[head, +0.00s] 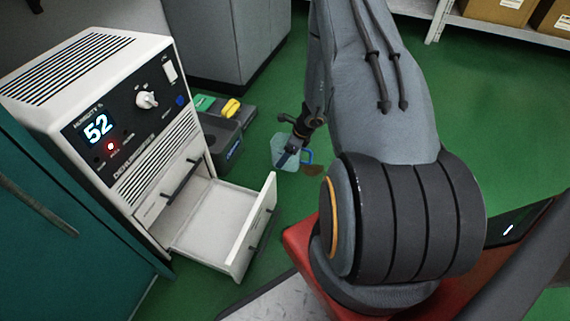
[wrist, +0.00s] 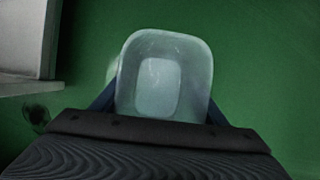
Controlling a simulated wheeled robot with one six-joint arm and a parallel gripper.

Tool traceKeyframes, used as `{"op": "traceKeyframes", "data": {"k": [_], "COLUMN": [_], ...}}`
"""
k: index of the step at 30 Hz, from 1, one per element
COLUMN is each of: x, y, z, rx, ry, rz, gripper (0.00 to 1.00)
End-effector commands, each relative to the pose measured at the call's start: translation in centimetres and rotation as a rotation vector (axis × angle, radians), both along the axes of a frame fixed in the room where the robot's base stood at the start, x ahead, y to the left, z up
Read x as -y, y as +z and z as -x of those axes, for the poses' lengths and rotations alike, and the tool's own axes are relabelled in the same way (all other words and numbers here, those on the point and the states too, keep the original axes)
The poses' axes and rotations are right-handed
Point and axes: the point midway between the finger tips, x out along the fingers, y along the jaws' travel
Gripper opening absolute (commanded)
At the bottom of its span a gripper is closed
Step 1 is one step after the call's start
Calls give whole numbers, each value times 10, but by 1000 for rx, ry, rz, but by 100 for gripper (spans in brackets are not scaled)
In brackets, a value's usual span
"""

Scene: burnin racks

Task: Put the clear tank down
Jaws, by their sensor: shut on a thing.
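The clear tank (wrist: 160,85) is a translucent, open-topped tub with rounded corners. In the wrist view it sits between the two dark blue fingers of my gripper (wrist: 160,112), with green floor around it. In the head view the tank (head: 284,152) shows pale and bluish at the end of my arm, right of the open drawer. My gripper (head: 291,150) is shut on it there. The tank looks empty. I cannot tell whether its bottom touches the floor.
A white dehumidifier (head: 110,110) showing 52 stands at left with its lower drawer (head: 215,215) pulled open and empty. A grey cabinet (head: 225,40) and a shelf (head: 480,27) with boxes stand at the back.

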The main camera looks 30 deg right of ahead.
Motion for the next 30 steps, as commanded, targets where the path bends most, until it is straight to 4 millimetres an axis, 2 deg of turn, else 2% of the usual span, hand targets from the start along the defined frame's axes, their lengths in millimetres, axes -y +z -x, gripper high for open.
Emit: {"op": "traceKeyframes", "data": {"k": [5, 12, 25, 26, 28, 30], "x": [0, 0, 0, 0, 0, 0], "y": [-11, -41, -45, -45, -44, -44], "z": [0, 0, 0, 0, 0, 0], "rx": [0, -1, 1, 0, 0, 0], "ry": [-1, 0, 1, 1, 1, 1], "rz": [0, -1, 0, 0, 0, 0], "gripper": [39, 39, 39, 72, 84, 85]}}
